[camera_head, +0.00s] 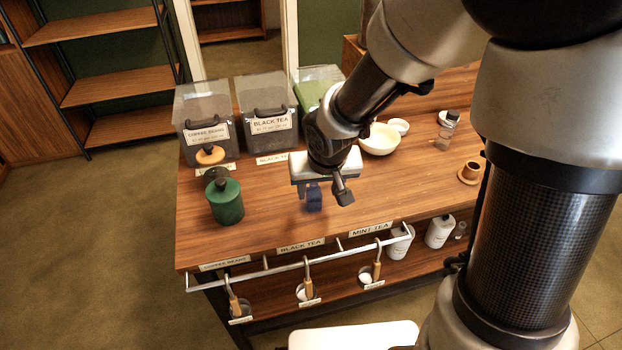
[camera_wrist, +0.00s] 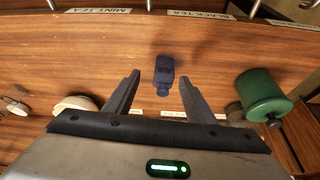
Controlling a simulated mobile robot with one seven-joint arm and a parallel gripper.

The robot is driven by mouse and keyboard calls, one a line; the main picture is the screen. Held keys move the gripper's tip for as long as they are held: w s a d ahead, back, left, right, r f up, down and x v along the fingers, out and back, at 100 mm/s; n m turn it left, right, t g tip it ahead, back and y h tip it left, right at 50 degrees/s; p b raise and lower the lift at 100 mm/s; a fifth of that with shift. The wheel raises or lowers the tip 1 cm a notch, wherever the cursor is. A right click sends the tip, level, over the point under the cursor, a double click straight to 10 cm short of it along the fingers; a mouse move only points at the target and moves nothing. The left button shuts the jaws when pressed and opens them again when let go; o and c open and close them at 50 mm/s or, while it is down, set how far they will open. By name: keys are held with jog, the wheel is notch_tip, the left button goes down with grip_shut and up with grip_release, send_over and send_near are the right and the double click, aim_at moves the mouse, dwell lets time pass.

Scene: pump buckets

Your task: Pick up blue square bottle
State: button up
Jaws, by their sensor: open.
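The blue square bottle (camera_head: 314,199) stands on the wooden counter (camera_head: 270,222), right of the green canister. In the head view my gripper partly covers it. In the wrist view the bottle (camera_wrist: 164,74) shows whole, with its narrower neck toward me, a little beyond the fingertips and between their lines. My gripper (camera_wrist: 160,82) is open and empty, with one finger to each side of the bottle's line. It also shows in the head view (camera_head: 328,194), above the counter and close to the bottle. I see no contact with the bottle.
A green canister (camera_head: 226,202) stands left of the bottle. Clear bins of coffee beans (camera_head: 207,133) and black tea (camera_head: 268,124) stand behind. A white bowl (camera_head: 379,140) is at the back right. A metal rail (camera_head: 330,255) with hanging scoops runs along the front edge.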

aim_at(314, 190)
jog(key=x, duration=0.1)
jog(key=b+x, duration=0.1)
jog(key=x, duration=0.1)
jog(key=b+x, duration=0.1)
jog(key=x, duration=0.1)
jog(key=shift+w+a, duration=0.25)
jog(key=shift+a, duration=0.15)
jog(key=shift+r, duration=0.1)
jog(key=shift+c, duration=0.4)
jog(key=c, duration=1.1)
